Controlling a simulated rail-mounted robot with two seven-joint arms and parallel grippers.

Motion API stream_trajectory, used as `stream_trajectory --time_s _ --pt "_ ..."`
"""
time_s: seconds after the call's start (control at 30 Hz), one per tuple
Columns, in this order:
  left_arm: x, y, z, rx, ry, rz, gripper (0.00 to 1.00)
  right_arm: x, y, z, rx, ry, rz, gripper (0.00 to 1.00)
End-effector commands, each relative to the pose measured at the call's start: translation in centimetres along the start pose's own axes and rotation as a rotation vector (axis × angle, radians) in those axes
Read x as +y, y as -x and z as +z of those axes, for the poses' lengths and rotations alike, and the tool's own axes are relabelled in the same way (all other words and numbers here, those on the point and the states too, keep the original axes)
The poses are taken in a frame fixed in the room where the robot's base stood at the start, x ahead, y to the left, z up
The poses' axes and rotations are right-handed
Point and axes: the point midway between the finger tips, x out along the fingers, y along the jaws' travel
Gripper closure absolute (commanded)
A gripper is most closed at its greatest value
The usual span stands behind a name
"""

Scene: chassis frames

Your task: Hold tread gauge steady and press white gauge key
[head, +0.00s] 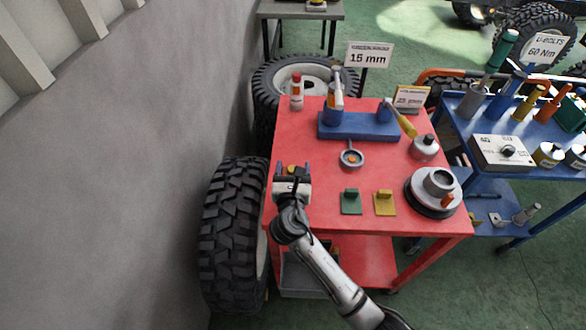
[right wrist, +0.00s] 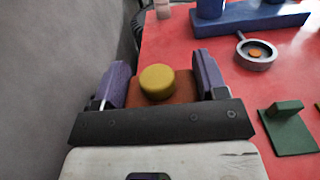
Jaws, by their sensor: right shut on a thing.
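My right gripper (head: 292,170) is at the left edge of the red cart top. In the right wrist view its two purple fingers (right wrist: 164,82) are shut on an orange-brown block (right wrist: 180,88) with a round yellow button (right wrist: 157,80) on top. The block's lower part is hidden behind the gripper body. I cannot tell whether this block is the tread gauge. No white key on it is visible. My left gripper is not in view.
The red cart (head: 310,205) bears a blue stand (head: 358,127), a small round dish (head: 351,157), a green bracket (head: 351,203), a yellow bracket (head: 385,203) and a grey round hub (head: 438,182). A tyre (head: 233,235) stands at left. A blue cart (head: 520,165) stands at right.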

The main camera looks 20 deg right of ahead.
Motion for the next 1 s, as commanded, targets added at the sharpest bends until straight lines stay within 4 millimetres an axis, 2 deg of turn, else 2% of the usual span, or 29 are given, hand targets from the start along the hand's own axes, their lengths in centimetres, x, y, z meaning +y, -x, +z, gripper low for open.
stream_trajectory --time_s 0.03,0.33,1.0 --pt "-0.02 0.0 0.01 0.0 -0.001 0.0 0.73 0.01 0.01 -0.02 0.0 0.0 0.0 0.65" --pt "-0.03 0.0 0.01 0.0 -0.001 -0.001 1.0 0.01 0.01 -0.02 0.0 0.0 0.0 0.65" --pt "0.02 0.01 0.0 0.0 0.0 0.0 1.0 0.01 0.01 -0.03 0.001 0.0 0.0 0.65"
